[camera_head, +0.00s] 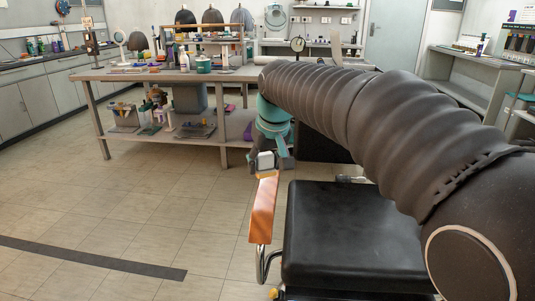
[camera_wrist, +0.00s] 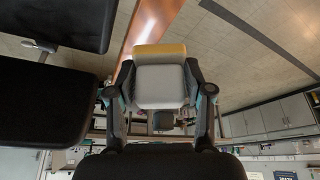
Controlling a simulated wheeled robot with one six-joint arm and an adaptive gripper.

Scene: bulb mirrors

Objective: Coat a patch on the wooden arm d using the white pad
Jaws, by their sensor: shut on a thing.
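The wooden arm d (camera_head: 263,210) is an orange-brown, glossy armrest along the left side of a black chair. It also shows in the wrist view (camera_wrist: 152,22), running up from behind the pad. My gripper (camera_wrist: 160,72) is shut on the white pad (camera_wrist: 160,88), with one finger on each side. The pad has a yellow-tan layer (camera_wrist: 160,50) on its far edge. In the head view the white pad (camera_head: 265,160) is at the far end of the wooden arm, its yellow edge toward the wood. I cannot tell whether they touch.
The black chair seat (camera_head: 352,235) lies right of the wooden arm, with a metal support (camera_head: 262,265) below the arm. A cluttered workbench (camera_head: 165,75) stands behind. Tiled floor (camera_head: 150,210) to the left is open, with a dark strip across it.

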